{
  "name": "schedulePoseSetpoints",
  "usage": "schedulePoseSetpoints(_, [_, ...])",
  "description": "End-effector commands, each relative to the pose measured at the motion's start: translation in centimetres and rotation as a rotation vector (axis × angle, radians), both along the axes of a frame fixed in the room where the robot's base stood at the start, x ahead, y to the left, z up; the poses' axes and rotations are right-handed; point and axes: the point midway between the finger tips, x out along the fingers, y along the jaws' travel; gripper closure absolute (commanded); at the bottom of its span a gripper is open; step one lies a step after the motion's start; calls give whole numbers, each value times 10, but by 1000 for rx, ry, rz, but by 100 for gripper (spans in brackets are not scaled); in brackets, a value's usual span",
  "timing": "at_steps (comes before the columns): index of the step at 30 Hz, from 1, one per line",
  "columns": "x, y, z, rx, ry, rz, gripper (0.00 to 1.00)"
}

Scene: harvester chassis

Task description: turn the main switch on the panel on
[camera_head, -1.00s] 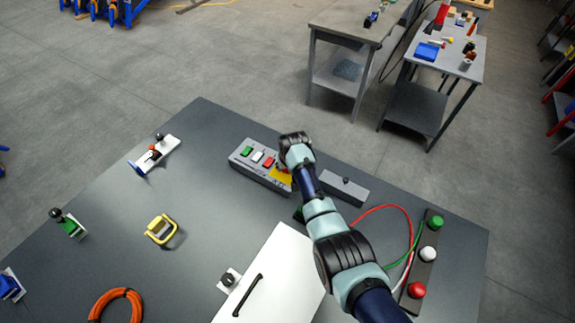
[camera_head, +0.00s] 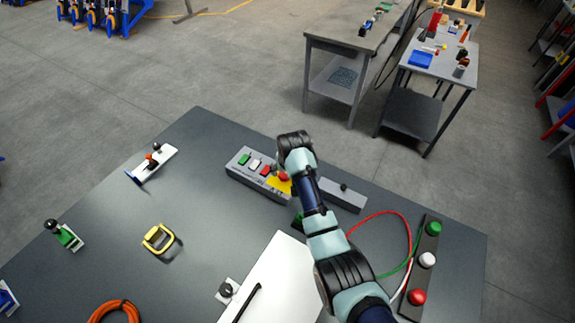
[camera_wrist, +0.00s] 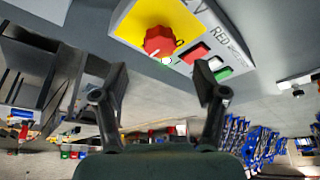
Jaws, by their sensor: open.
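The panel (camera_head: 240,183) is a grey box on the dark table, with green, white and red buttons and a yellow plate at its right end. The main switch is a red rotary knob (camera_wrist: 159,41) on the yellow plate (camera_wrist: 140,18) in the wrist view; in the head view the red knob (camera_head: 284,176) shows partly beside my arm. My gripper (camera_wrist: 168,84) is open and empty, its two fingers apart below the knob in the wrist view. The knob lies between the finger directions, and the fingers do not appear to touch it. My wrist hides the gripper in the head view.
A grey box (camera_head: 343,194) stands right of the panel. A strip with green, white and red domes (camera_head: 427,260), wires and a white lidded box (camera_head: 275,278) lie nearer. A yellow-handled part (camera_head: 158,238) and a small lever unit (camera_head: 152,163) are left, with bare table between.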

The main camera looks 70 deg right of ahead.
Motion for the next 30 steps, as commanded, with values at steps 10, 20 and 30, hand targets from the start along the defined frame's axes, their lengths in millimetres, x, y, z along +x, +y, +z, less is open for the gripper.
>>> schedulePoseSetpoints(10, [-13, 18, 54, -1, -1, 0, 29])
schedulePoseSetpoints(20, [-14, 18, 55, 0, 0, 0, 29])
schedulePoseSetpoints(30, [-14, 18, 55, 0, 0, 0, 29])
